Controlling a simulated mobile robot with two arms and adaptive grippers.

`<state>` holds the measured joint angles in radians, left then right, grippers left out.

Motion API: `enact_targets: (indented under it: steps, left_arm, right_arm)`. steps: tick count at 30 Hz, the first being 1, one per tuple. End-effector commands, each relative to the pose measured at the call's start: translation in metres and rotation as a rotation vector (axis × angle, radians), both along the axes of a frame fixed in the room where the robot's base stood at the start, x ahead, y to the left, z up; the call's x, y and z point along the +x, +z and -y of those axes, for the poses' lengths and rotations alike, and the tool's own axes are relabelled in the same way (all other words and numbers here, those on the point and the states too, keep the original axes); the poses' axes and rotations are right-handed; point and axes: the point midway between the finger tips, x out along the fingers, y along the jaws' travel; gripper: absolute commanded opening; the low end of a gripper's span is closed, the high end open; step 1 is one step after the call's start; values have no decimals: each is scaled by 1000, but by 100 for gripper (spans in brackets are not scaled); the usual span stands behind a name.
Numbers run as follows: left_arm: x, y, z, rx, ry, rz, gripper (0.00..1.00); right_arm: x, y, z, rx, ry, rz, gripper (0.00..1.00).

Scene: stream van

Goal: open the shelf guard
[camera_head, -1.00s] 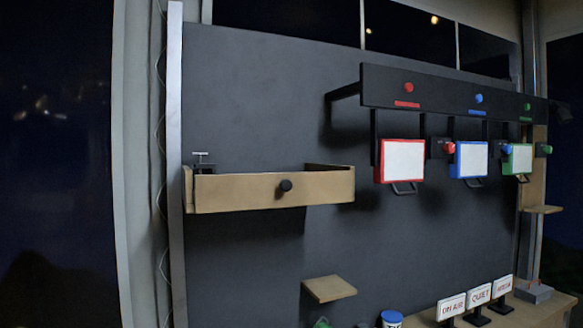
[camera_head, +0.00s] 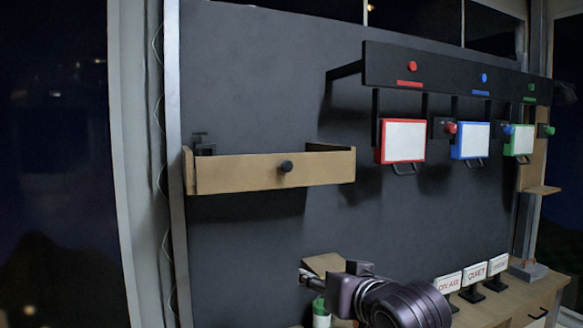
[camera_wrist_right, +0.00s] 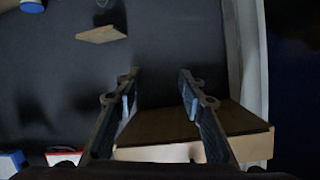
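The shelf guard (camera_head: 235,175) is a tan board across the front of the wall shelf at the left, with a round black knob (camera_head: 286,166) on its face. It stands upright. My right gripper (camera_head: 306,277) comes in low in the head view, below and apart from the guard, partly over the small lower shelf. In the right wrist view my right gripper (camera_wrist_right: 158,76) is open with nothing between its fingers. There the tan shelf (camera_wrist_right: 165,126) appears beyond and beside the fingers. My left gripper is not in view.
A black clamp (camera_head: 203,146) sits at the shelf's left end. A black rail (camera_head: 445,72) with red, blue and green framed panels projects at the right. A small wooden shelf (camera_head: 322,262) is below, and several signs (camera_head: 474,277) stand on the counter. The wall between is clear.

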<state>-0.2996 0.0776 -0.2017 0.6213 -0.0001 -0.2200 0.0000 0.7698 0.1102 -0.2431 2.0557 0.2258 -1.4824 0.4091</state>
Motion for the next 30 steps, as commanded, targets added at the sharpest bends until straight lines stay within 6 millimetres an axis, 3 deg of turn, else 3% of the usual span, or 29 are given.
enact_targets:
  steps: [1, 6, 9, 12, 17, 30]
  left_arm:
    - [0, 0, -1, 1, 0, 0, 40]
    - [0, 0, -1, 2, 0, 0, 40]
    - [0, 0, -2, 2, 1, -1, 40]
    - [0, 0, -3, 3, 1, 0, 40]
    - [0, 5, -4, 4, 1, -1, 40]
    - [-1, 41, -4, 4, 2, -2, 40]
  right_arm:
    - [5, 39, -5, 16, 6, 53, 37]
    - [5, 138, -17, 68, 25, 177, 37]
    - [0, 178, -22, 89, 33, 228, 37]
    - [-4, 203, -25, 102, 41, 258, 37]
    - [-2, 219, -29, 111, 44, 273, 37]
    - [58, 219, -48, 109, 43, 271, 37]
